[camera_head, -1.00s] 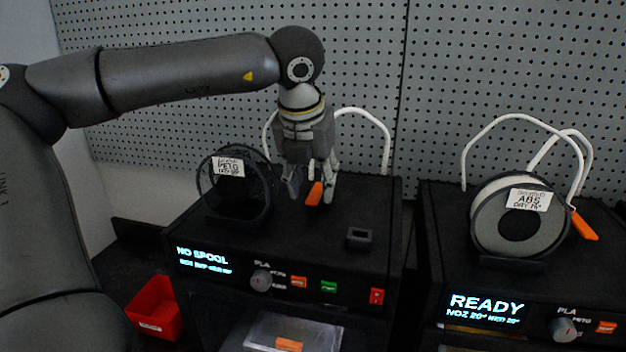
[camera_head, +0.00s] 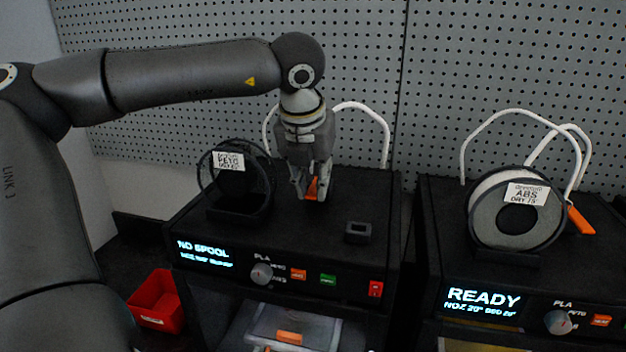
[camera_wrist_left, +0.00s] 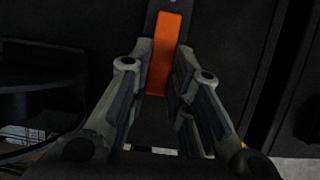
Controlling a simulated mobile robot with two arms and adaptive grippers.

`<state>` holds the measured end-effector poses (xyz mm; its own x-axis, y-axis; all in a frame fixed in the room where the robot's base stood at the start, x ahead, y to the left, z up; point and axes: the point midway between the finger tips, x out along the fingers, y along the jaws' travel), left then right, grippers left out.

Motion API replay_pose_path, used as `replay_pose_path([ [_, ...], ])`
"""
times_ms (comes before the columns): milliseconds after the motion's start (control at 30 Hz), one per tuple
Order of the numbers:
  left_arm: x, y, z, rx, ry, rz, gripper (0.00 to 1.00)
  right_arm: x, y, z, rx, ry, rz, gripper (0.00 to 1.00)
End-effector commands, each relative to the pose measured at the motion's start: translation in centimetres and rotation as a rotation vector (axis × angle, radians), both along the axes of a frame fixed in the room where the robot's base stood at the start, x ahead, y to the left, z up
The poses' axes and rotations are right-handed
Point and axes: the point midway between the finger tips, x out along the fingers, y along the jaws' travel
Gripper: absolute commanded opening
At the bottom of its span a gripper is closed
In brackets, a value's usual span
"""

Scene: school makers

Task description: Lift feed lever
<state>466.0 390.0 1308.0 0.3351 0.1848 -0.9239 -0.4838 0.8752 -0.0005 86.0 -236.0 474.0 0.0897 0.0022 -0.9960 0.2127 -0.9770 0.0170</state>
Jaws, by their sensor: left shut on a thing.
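The orange feed lever (camera_head: 312,187) stands on top of the left printer (camera_head: 285,225), behind its front panel. My left gripper (camera_head: 311,194) points down over it, its fingers shut on the lever. In the left wrist view the orange lever (camera_wrist_left: 164,55) shows between and beyond the fingers (camera_wrist_left: 155,100), and its lower end is partly hidden by them. The left printer's display reads NO SPOOL. My right gripper is not in view.
A dark spool labelled PETG (camera_head: 237,180) stands left of the gripper. A small black square fitting (camera_head: 358,231) sits to its right. The right printer carries an ABS spool (camera_head: 515,212) and another orange lever (camera_head: 580,220). A red bin (camera_head: 157,300) lies lower left. A pegboard wall is behind.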

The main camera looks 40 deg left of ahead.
Motion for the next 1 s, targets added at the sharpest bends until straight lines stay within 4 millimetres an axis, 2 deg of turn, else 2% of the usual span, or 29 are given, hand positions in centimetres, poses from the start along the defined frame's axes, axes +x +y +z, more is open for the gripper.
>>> replay_pose_path([
  [267, 0.2, 0.1, 0.7, -0.020, 0.040, 0.002, 0.00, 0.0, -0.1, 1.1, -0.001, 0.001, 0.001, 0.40],
  [800, 0.9, 0.4, 2.8, -0.201, 0.369, 0.003, 0.00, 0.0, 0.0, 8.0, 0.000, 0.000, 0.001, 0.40],
  [1000, 1.3, 0.7, 3.0, -0.254, 0.465, 0.001, 0.00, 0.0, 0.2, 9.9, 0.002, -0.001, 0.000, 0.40],
])
